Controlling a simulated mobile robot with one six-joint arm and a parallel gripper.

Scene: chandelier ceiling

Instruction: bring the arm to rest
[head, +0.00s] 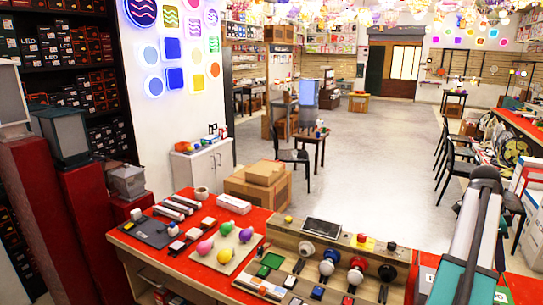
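My arm (476,235) shows at the lower right as a thick pale and grey link with a dark rounded top end and teal parts near its base. It stands up in front of the right end of the red-topped counter (150,238). My gripper is not in view, so I cannot see its fingers or whether it holds anything.
The counter carries colored bulbs (205,247), lamp sockets (327,263) and a small white box (233,204). Cardboard boxes (258,188) and a chair (293,158) stand behind it. Dark chairs (455,160) line the right. The grey floor (385,150) between is clear.

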